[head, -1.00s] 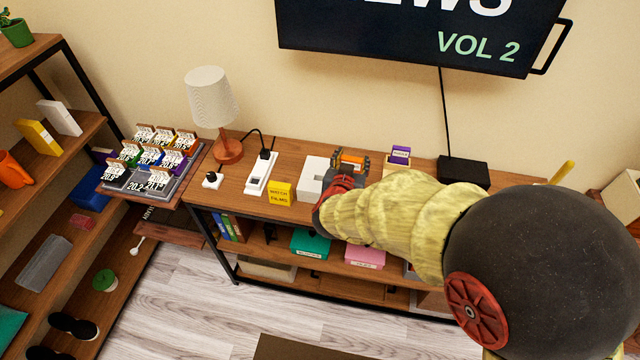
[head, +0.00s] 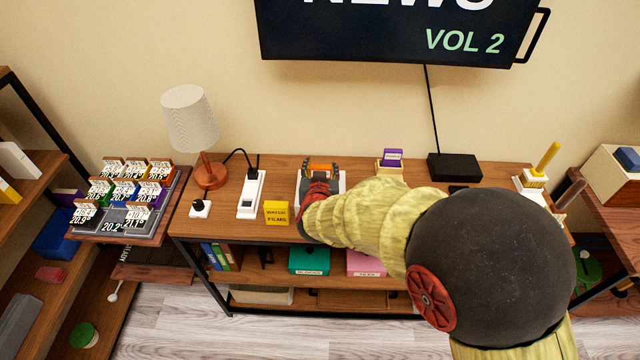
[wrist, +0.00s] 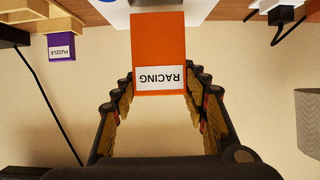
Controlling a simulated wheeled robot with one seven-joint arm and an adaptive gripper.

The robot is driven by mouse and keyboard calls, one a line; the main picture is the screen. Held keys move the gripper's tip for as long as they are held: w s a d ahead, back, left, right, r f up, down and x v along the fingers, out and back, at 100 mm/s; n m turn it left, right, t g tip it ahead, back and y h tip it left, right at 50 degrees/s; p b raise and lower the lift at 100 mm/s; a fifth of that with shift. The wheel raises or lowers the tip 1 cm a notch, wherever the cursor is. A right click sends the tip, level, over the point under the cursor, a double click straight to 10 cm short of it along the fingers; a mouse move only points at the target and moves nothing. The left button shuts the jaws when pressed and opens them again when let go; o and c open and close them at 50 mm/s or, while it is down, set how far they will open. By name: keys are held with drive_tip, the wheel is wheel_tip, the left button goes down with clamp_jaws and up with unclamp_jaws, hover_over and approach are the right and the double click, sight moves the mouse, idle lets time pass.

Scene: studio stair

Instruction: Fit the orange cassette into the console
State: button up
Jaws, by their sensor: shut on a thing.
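The orange cassette, labelled RACING, shows in the wrist view (wrist: 160,45) between my fingers. Its orange edge also shows in the head view (head: 322,166). My gripper (head: 321,172) is shut on the cassette and sits over the white console (head: 343,182) on the shelf unit's top. A white part of the console shows behind the cassette in the wrist view (wrist: 118,13). My gripper and arm hide most of the console and its slot. I cannot tell whether the cassette's far end is inside the slot or above it.
A purple PUZZLE cassette (head: 391,155) stands in a wooden holder to the right. A yellow sign (head: 276,212), a white power strip (head: 251,195) and a lamp (head: 192,120) stand to the left. A black box (head: 454,167) lies farther right. The screen (head: 400,30) hangs above.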

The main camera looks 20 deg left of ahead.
drive_tip(key=shift+f+b, duration=0.9)
drive_tip(key=shift+f, duration=1.25)
drive_tip(key=shift+f, duration=0.3)
drive_tip(key=o, duration=1.1)
drive_tip(key=shift+o, duration=0.2)
